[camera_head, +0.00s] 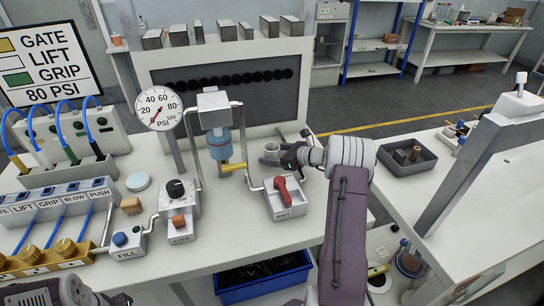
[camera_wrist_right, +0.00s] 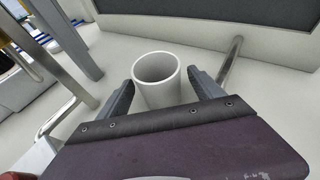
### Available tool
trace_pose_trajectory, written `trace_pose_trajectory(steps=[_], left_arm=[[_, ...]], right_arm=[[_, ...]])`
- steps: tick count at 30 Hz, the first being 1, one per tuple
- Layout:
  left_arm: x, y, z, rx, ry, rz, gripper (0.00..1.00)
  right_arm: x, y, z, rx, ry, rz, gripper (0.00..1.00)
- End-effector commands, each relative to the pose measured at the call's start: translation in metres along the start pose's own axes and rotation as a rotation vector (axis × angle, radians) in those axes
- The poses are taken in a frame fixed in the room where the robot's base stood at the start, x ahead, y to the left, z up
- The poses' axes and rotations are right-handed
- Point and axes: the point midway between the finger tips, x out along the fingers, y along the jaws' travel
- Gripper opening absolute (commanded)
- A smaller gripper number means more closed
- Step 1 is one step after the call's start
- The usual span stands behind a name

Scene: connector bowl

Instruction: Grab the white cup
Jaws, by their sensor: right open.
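The white cup (camera_head: 270,151) stands upright on the workbench, in front of the dark panel; the right gripper partly covers it in the head view. In the right wrist view the cup (camera_wrist_right: 157,82) is upright and looks empty, with its open rim facing the camera. My right gripper (camera_head: 284,156) is open at the cup's right side. In the wrist view its two fingers (camera_wrist_right: 164,94) stand on either side of the cup, with a gap visible near the rim. Part of my left arm shows at the bottom left; its gripper (camera_head: 117,299) is mostly cut off.
A metal rail (camera_wrist_right: 231,62) stands just right of the cup in the wrist view. A grey tray (camera_head: 423,160) lies on the right table.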

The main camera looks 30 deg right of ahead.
Motion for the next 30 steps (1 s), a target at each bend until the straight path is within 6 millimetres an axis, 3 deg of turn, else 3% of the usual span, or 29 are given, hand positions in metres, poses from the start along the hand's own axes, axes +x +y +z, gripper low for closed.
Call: trace_pose_trajectory(steps=[8,11,15,16,25,30], left_arm=[[0.000,0.000,0.000,0.000,0.000,0.000,0.36],[0.000,0.000,0.000,0.000,0.000,0.000,0.36],[0.000,0.000,0.000,0.000,0.000,0.000,0.36],[0.000,0.000,0.000,0.000,0.000,0.000,0.36],[-0.001,0.000,0.000,0.000,0.000,0.000,0.36],[-0.004,0.000,0.000,0.000,0.000,0.000,0.36]], right_arm=[[0.009,0.000,0.000,0.002,-0.001,-0.001,0.77],[0.009,0.000,0.000,0.001,-0.001,-0.001,0.54],[0.009,0.000,0.000,0.001,-0.001,-0.001,0.15],[0.009,0.000,0.000,0.001,-0.001,-0.001,0.12],[0.007,0.000,0.004,0.000,-0.001,0.000,0.12],[-0.002,-0.001,0.025,-0.003,-0.002,-0.002,0.12]])
